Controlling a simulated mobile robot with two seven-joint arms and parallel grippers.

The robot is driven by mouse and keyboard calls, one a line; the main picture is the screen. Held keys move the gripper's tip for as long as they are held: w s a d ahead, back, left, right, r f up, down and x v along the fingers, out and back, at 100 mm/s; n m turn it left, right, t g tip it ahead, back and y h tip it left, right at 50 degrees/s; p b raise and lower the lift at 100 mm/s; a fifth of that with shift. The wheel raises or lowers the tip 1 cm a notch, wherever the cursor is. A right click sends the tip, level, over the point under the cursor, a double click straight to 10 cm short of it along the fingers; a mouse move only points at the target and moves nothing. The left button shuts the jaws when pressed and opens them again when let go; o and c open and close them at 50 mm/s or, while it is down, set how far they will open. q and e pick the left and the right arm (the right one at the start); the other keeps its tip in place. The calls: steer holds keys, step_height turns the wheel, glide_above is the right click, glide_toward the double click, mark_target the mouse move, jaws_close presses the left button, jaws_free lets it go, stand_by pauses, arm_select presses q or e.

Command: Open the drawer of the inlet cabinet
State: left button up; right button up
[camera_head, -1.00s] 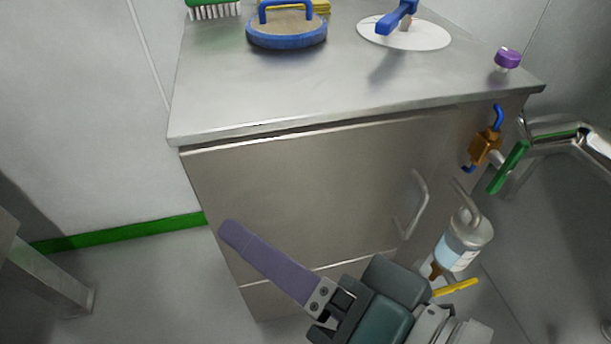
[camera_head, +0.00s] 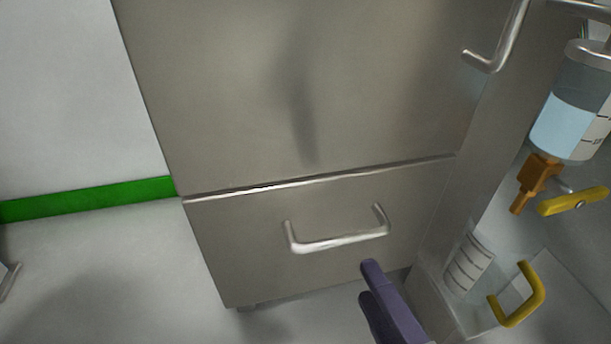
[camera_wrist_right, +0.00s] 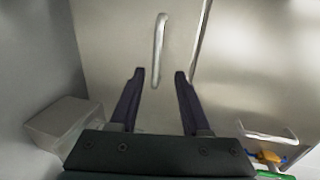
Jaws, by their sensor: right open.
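The inlet cabinet (camera_head: 300,90) has a brushed-steel front with a drawer (camera_head: 235,240) at the bottom. The drawer looks shut, its front level with the door above. Its silver bar handle (camera_head: 340,241) runs across the drawer front. My right gripper (camera_head: 369,284) has purple fingers and is open and empty, just below and right of the handle in the head view. In the right wrist view, the handle (camera_wrist_right: 158,50) stands upright ahead of the open fingertips, roughly in line with the gap between them. I see no contact. My left gripper is not in view.
A door handle (camera_head: 510,40) sticks out at the upper right. A bottle of pale blue liquid (camera_head: 565,125) with an orange valve (camera_head: 538,172) hangs at the right, near yellow handles (camera_head: 535,295).

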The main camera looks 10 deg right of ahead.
mark_target(346, 243)
steer(key=b+x, duration=0.1)
steer(key=x, duration=0.2)
steer(key=b+x, duration=0.2)
steer(key=x, duration=0.1)
steer(key=b+x, duration=0.1)
steer(key=x, duration=0.3)
steer(key=shift+d+f, duration=0.2)
steer(key=shift+f, duration=0.05)
steer(key=shift+c, duration=0.4)
steer(key=c, duration=0.6)
jaws_close()
